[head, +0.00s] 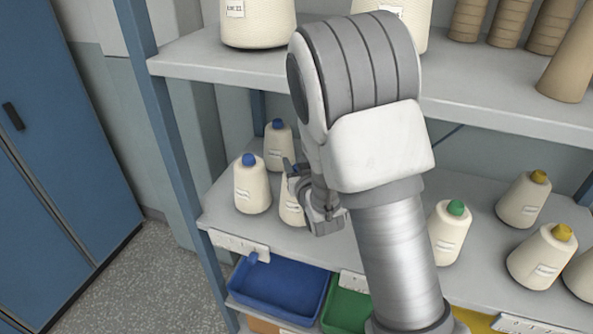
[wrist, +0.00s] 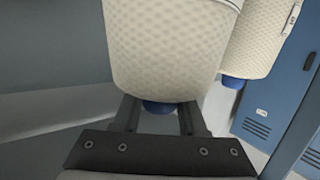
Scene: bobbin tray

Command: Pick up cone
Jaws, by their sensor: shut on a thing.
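The cone (head: 291,211) at my gripper is cream-coloured with a pale label and stands at the left of the middle shelf. My gripper (wrist: 159,116) is shut on this cone at its narrow end; in the wrist view the cone (wrist: 165,50) fills the upper middle, its blue tip between the fingers. In the head view my gripper hides the cone's top and right side. I cannot tell whether its base touches the shelf. Two more cream cones with blue tips stand close by, one to the left (head: 252,186) and one behind (head: 278,148).
A green-tipped cone (head: 448,232) and yellow-tipped cones (head: 524,200) stand to the right on the same shelf (head: 225,217). An upper shelf (head: 200,55) with larger cones overhangs. A blue post (head: 165,130) is at the left. A blue tray (head: 280,290) sits below.

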